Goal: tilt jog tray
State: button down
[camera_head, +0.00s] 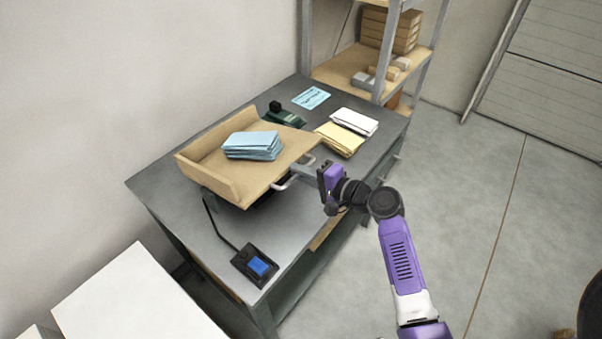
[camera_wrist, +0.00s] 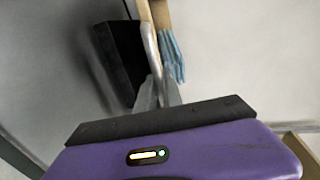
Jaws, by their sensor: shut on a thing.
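The jog tray (camera_head: 212,178) is a light wooden tray with raised walls at its left and back-left sides, standing above the grey table on a dark base. A stack of light blue paper (camera_head: 252,146) lies on it. A pale metal handle (camera_head: 285,183) sticks out from the tray's front edge. My gripper (camera_head: 305,171) is at this edge, coming from the right. In the wrist view my gripper (camera_wrist: 158,98) has its fingertips close together at the handle (camera_wrist: 152,50), shut on it. The tray's edge (camera_wrist: 145,10) and the blue paper (camera_wrist: 172,55) show beyond. The exact contact is small and partly hidden.
On the grey table (camera_head: 225,235) are a black box with a blue button (camera_head: 256,265), a green stapler-like tool (camera_head: 284,117), a blue card (camera_head: 311,98), yellow paper (camera_head: 340,139) and white paper (camera_head: 355,121). A shelf (camera_head: 345,68) stands behind.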

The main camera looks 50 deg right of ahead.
jog(key=shift+w+r, duration=0.1)
jog(key=shift+r, duration=0.15)
jog(key=c, duration=1.5)
grip_release()
jog(key=shift+f, duration=0.1)
jog(key=shift+s, duration=0.3)
jog(key=b+v, duration=0.1)
jog(key=v, duration=0.6)
jog(key=shift+s+d, duration=0.1)
